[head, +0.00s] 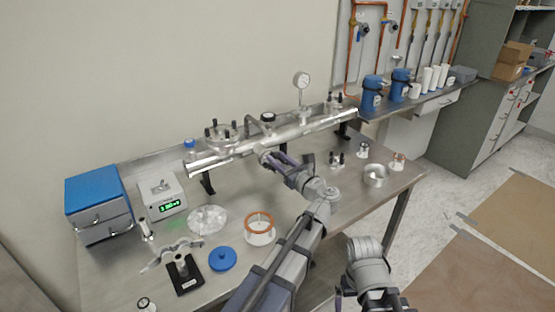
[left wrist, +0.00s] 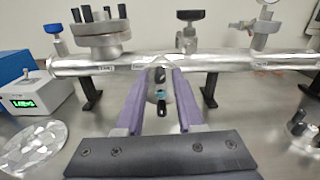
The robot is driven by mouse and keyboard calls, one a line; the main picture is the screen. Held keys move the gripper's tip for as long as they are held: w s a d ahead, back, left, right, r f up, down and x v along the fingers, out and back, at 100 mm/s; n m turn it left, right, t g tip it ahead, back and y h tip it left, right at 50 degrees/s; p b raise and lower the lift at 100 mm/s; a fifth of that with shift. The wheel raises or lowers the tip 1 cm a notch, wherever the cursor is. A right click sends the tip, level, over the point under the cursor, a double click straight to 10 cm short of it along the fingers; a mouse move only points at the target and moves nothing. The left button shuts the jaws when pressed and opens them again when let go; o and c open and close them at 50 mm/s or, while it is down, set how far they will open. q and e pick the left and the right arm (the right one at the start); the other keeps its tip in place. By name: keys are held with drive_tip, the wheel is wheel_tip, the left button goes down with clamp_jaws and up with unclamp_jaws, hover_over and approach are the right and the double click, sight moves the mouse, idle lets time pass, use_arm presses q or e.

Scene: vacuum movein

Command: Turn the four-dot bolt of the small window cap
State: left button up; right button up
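The small window cap (left wrist: 157,92) is on a short port at the front of the steel vacuum tube (left wrist: 225,59). Two dark bolt heads show on it in the left wrist view, an upper one (left wrist: 160,74) and a lower one (left wrist: 162,108). Their dot marks are too small to read. My left gripper (left wrist: 164,70) is open, with its purple fingers on either side of the cap. I cannot tell whether they touch it. In the head view my left gripper (head: 272,158) reaches the tube's front and hides most of the cap. My right gripper (head: 372,300) is low at the bottom edge, its fingers unclear.
A flange with black bolts (head: 220,133) and a pressure gauge (head: 301,80) stand on top of the tube. The bench holds a display box (head: 161,196), a blue-topped box (head: 97,200), a foil disc (head: 207,220), an orange-rimmed ring (head: 260,230) and a blue lid (head: 222,259).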

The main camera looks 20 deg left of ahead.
use_arm(q)
clamp_jaws()
idle(0.5)
drive_tip(key=shift+m, duration=3.3)
drive_tip(key=shift+o, duration=1.2)
unclamp_jaws()
drive_tip(key=shift+s, duration=0.1)
